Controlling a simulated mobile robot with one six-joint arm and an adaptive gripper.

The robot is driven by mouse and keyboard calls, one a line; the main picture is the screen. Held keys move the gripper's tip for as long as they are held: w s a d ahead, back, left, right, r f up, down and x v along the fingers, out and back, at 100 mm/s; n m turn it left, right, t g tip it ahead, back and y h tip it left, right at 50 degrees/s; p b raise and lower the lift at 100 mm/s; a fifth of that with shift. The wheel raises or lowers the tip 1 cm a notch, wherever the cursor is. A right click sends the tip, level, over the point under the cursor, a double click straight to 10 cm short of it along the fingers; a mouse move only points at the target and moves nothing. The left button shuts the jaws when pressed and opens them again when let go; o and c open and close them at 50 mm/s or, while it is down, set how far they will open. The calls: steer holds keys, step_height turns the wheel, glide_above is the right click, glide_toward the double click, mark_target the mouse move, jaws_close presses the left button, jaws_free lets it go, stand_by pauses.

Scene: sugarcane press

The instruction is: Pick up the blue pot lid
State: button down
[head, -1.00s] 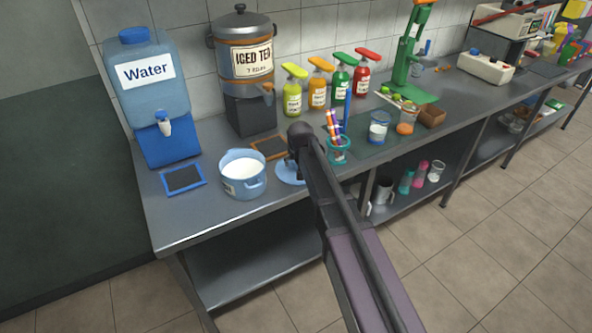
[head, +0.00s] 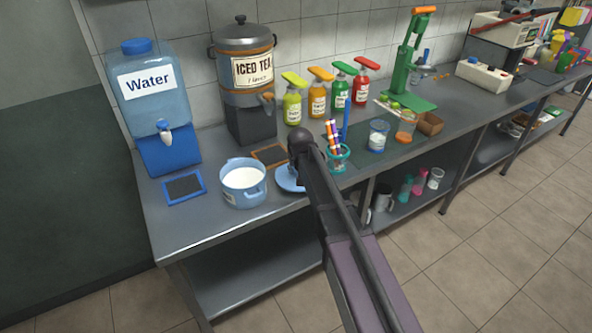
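The blue pot lid (head: 286,181) lies on the steel counter, right of the light blue pot (head: 243,188), which is open and holds something white. My arm reaches over the counter from the lower right and covers the right part of the lid. The end of the arm is above and beside the lid. The gripper's fingers are hidden behind the arm, so I cannot see whether they touch the lid or its knob.
A cup of straws (head: 338,157) stands close on the right of my arm. A small brown-framed board (head: 270,156) lies behind the lid, and a blue-framed board (head: 184,187) left of the pot. The iced tea dispenser (head: 245,85) and several syrup bottles stand at the back.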

steer(key=shift+r+p, duration=0.7)
steer(key=shift+r, duration=0.25)
steer(key=s+d+r+p, duration=0.1)
steer(key=s+d, duration=0.8)
steer(key=s, duration=0.4)
steer(key=shift+d+r+p, duration=0.15)
steer(key=shift+r+p, duration=0.25)
steer(key=shift+d, duration=0.1)
